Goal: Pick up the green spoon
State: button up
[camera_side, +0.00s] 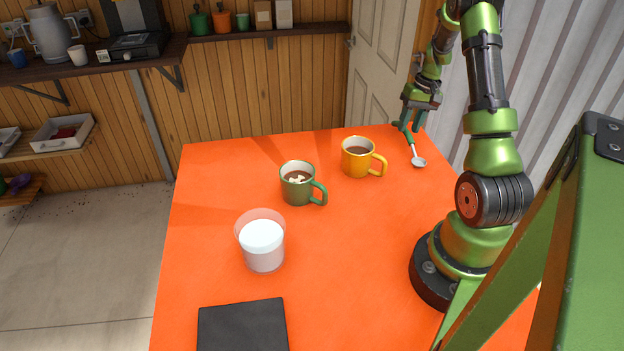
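The green spoon (414,152) lies near the far right edge of the orange table, its green handle end away from the camera and its metal bowl toward the camera. My gripper (412,125) points down at the handle end, with its two fingers apart. The fingers and handle are both green and overlap in this view, so I cannot tell whether they touch.
A yellow mug (357,163) stands left of the spoon. A green mug (297,190) with white bits on its dark drink and a glass of white contents (263,246) stand nearer. A black flat object (242,327) lies at the front of the orange table (350,260).

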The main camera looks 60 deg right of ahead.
aim_at(407, 129)
jog(key=f, duration=0.3)
jog(key=shift+w+a+f, duration=0.2)
jog(key=shift+w+a, duration=0.1)
jog(key=shift+c, duration=0.2)
grip_shut()
jog(key=shift+r, duration=0.1)
